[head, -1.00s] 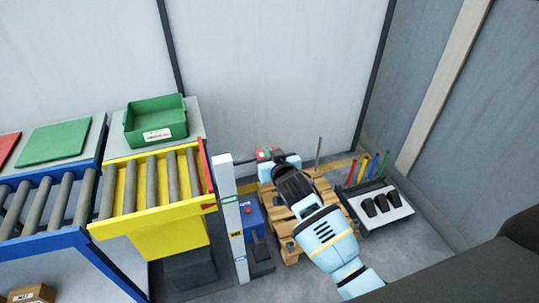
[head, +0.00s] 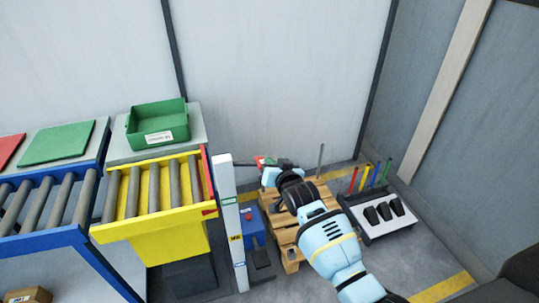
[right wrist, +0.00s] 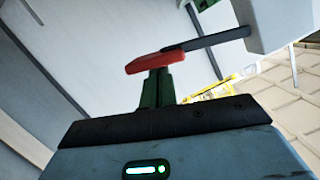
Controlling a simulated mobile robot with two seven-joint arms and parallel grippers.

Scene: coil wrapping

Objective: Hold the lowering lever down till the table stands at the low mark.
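The yellow lift table (head: 160,225) has grey rollers on top and stands left of a white post (head: 230,235) with coloured marks. A small red pointer (head: 209,212) on the table's side points at the post, near the upper green mark (head: 229,201). The lever's red grip (head: 262,160) is on a dark rod. In the right wrist view the grip (right wrist: 156,60) lies across the tips of my right gripper (right wrist: 158,75). Its green fingers are close together and seem to touch the grip's underside in that picture. My left gripper is not in view.
A wooden pallet (head: 290,258) lies under my right arm. A blue box (head: 251,232) with a red button stands beside the post. A tray (head: 375,235) with black pieces and coloured rods is to the right. A green bin (head: 158,139) stands behind the rollers.

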